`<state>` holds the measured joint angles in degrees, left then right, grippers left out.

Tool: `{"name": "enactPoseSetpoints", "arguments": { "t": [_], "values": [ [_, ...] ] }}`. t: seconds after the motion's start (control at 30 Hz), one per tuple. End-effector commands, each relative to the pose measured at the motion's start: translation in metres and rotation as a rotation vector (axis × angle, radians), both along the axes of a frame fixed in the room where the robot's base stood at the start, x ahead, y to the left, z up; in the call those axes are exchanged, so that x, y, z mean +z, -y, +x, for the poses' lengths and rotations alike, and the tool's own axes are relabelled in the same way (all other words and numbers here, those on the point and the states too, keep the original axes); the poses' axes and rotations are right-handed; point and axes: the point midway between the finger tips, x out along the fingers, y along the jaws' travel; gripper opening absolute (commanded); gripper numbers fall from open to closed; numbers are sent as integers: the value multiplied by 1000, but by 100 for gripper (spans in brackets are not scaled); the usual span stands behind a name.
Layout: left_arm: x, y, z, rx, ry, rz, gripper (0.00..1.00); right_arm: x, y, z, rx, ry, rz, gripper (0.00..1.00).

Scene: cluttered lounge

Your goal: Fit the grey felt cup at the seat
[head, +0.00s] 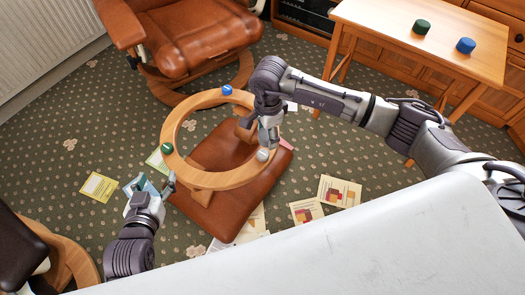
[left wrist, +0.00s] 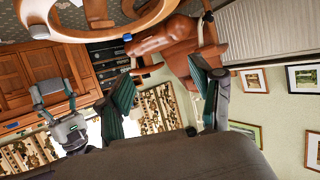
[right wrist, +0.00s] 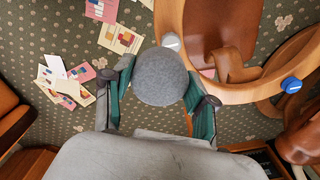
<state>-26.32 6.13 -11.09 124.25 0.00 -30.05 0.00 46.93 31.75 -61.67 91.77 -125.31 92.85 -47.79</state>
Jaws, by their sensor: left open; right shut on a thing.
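My right gripper (right wrist: 155,92) is shut on the grey felt cup (right wrist: 161,78), a round felt piece seen end-on between the fingers. In the head view the right gripper (head: 268,132) is over the right side of a wooden ring (head: 200,101); the cup is hard to make out there. A pale grey seat (head: 263,155) sits on the ring close to this gripper, and in the right wrist view the seat (right wrist: 171,41) shows just beyond the cup, which appears apart from it. My left gripper (head: 155,187) is open and empty beside the ring's lower left.
The ring belongs to an upturned footstool with a brown leather cushion (head: 225,205). It also bears a blue cap (head: 227,90) and a green cap (head: 168,148). Papers (head: 340,191) lie on the carpet. A wooden table (head: 385,14) holds a green cup (head: 421,27) and a blue cup (head: 466,45).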

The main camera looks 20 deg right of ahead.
Motion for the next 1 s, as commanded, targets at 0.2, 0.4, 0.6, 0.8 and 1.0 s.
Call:
{"name": "enactPoseSetpoints", "arguments": {
  "t": [0.2, 0.4, 0.6, 0.8, 1.0],
  "values": [
    [61, 0, -8, -3, 164, -38, 66, -38, -7, 17, -218, 2, 0, 39],
    [78, -1, -12, -3, 193, -45, 66, -39, -8, 20, -261, 1, -1, 39],
    [78, -1, -11, -3, 193, -45, 66, -38, -8, 19, -259, 1, -1, 39],
    [82, 1, -10, -5, 222, -52, 66, -39, -8, 20, -255, 2, -1, 39],
    [99, 5, -6, -12, 323, -79, 66, -46, -8, 19, -255, 1, -1, 39]
  ]
}}
